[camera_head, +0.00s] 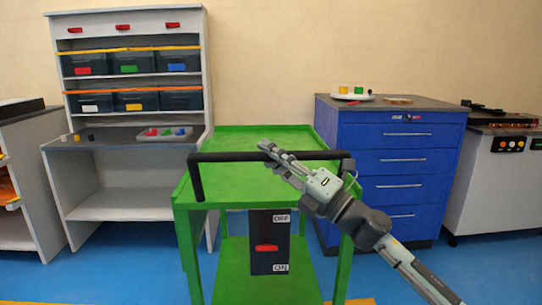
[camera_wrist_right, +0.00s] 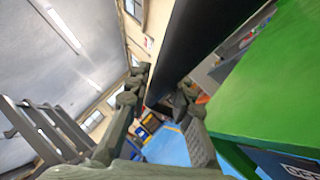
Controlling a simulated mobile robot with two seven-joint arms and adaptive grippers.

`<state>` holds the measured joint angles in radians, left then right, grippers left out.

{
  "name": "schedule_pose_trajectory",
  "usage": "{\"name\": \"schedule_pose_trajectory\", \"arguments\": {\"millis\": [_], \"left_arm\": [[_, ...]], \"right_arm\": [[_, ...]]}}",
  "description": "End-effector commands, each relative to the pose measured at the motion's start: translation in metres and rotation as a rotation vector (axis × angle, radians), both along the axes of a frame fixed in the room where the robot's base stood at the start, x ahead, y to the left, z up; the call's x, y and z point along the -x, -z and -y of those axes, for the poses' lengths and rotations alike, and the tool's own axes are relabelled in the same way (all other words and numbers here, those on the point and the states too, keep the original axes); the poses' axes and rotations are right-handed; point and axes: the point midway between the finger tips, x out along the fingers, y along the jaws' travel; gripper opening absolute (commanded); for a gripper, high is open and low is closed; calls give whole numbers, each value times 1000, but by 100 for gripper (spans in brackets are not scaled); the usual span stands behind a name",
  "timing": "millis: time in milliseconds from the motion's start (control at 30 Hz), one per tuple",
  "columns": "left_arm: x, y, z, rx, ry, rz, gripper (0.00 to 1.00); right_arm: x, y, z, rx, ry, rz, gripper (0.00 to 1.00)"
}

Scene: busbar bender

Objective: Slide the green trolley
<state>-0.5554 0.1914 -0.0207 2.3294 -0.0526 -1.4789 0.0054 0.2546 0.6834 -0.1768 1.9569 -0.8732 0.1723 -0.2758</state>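The green trolley (camera_head: 235,180) stands in the middle of the head view, with a bare top and a black handle bar (camera_head: 225,157) across its near side. My right gripper (camera_head: 272,152) reaches in from the lower right, its fingers at the handle's right half. In the right wrist view the gripper (camera_wrist_right: 163,88) has its fingers spread, with the black handle (camera_wrist_right: 205,40) running down toward the gap between them. The trolley's green surface (camera_wrist_right: 265,90) fills the right side there. I cannot tell whether the fingers touch the handle. My left gripper is not in view.
A grey shelf workstation (camera_head: 120,205) with bins stands behind left of the trolley. A blue drawer cabinet (camera_head: 400,160) stands close behind right. A white machine (camera_head: 495,185) is at far right. Blue floor (camera_head: 115,270) is open at front left.

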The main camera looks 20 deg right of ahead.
Motion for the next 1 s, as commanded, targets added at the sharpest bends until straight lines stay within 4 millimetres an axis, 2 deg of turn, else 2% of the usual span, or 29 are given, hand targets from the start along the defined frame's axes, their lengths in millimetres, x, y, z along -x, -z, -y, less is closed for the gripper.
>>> {"name": "schedule_pose_trajectory", "arguments": {"millis": [33, 100, 400, 533, 1000], "left_arm": [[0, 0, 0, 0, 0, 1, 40], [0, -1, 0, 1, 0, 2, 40], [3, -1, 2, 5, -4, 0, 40], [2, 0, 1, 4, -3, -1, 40], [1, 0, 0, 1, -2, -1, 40]], "right_arm": [[0, 0, 0, -1, 1, 0, 31], [0, 0, 0, -1, 1, 0, 39], [0, 0, 1, -1, 0, 0, 39], [7, 5, 5, -3, 1, -2, 39], [74, 40, 51, -3, 2, -4, 39]]}}
